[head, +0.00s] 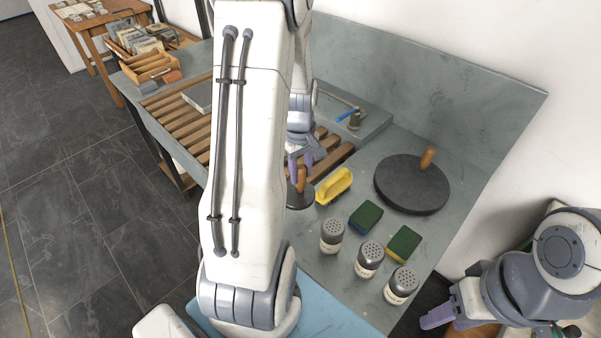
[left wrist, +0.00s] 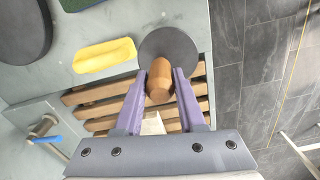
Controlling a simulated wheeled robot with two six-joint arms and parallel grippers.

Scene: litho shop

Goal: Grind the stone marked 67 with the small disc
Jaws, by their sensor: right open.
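The small disc (head: 299,198) is dark and round with an upright wooden handle; it also shows in the left wrist view (left wrist: 168,45). I cannot tell whether the disc touches the bench. A pale stone slab (head: 198,94) lies on the wooden slats, partly behind my arm; no number is readable. A pale corner (left wrist: 153,123) shows between my fingers in the left wrist view. My right gripper (head: 442,316) is open and empty at lower right.
A large dark disc (head: 405,190) with a wooden handle stands on the bench's right. A tap with a blue lever (head: 347,115) is behind. Racked slabs (head: 148,48) stand at the far left.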

